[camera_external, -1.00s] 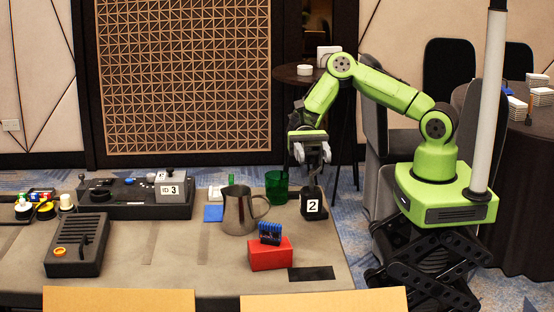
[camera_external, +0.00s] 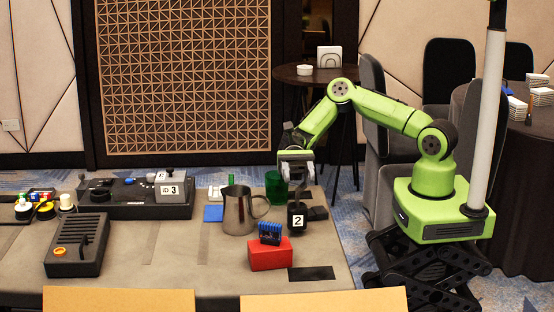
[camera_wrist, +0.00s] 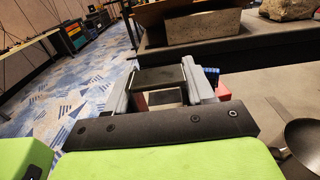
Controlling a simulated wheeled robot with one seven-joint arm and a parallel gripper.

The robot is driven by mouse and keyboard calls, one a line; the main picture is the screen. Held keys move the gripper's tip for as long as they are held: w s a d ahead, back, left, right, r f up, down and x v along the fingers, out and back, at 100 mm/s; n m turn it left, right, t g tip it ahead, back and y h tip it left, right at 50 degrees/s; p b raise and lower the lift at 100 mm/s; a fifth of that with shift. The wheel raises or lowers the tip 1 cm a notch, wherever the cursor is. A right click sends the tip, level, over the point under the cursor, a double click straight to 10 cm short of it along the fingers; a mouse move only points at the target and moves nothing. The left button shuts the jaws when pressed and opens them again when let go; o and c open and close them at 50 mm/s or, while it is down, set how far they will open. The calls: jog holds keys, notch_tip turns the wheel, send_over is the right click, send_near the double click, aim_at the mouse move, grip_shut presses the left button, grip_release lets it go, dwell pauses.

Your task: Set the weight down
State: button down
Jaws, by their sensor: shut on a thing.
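The weight (camera_external: 297,220) is a small dark block with a white label reading 2. It is upright at the table's right side, between the steel pitcher and the right edge. My gripper (camera_external: 297,180) points down over it and is shut on its upper part. In the wrist view the dark top of the weight (camera_wrist: 160,77) lies between the two grey fingers. I cannot tell whether its underside touches the table (camera_external: 180,270).
The steel pitcher (camera_external: 239,210) stands close on the left, with a green cup (camera_external: 276,187) behind. A red block (camera_external: 270,256) with a blue rack (camera_external: 270,233) is in front.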

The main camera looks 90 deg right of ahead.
notch_tip(320, 180, down, 2)
jog(key=shift+r, duration=0.1)
jog(key=shift+c, duration=2)
grip_release()
jog(key=shift+f, duration=0.2)
jog(key=shift+r, duration=0.15)
jog(key=d+p, duration=0.3)
jog(key=d, duration=0.9)
